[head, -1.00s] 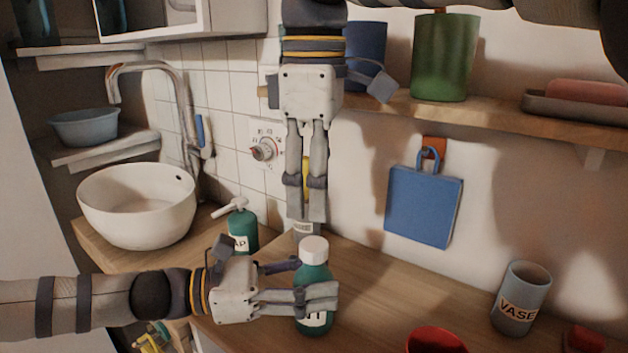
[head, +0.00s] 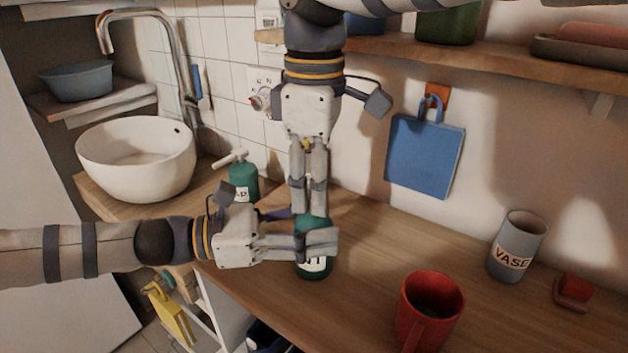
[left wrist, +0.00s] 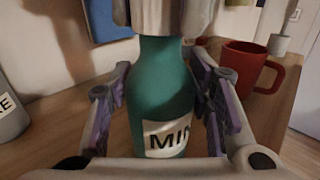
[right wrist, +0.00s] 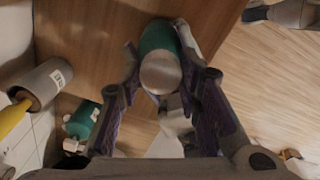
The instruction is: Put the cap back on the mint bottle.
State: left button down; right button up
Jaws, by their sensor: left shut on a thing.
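The mint bottle (head: 313,265), green with a white label, stands upright on the wooden counter. My left gripper (head: 316,238) is shut around its body from the left; the left wrist view shows the bottle (left wrist: 162,95) between its fingers. My right gripper (head: 310,208) points down over the bottle's top, one finger each side. The pale round cap (right wrist: 160,72) shows between those fingers in the right wrist view, on top of the bottle and in line with it. Right fingers hide the cap in the head view. I cannot tell whether they press on it or how tightly it sits.
A soap bottle (head: 243,180) stands behind and left, near the white basin (head: 140,165). A red mug (head: 428,305) is at the front right and a grey vase (head: 516,246) further right. A shelf (head: 480,55) runs along the wall above. The counter between bottle and vase is clear.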

grip_shut()
jog(key=m, duration=0.5)
jog(key=o, duration=0.9)
grip_release()
notch_tip(320, 180, up, 12)
jog(key=shift+s+f, duration=0.1)
pick_arm(q)
jog(key=c, duration=0.7)
grip_release()
jog(key=shift+c, duration=0.2)
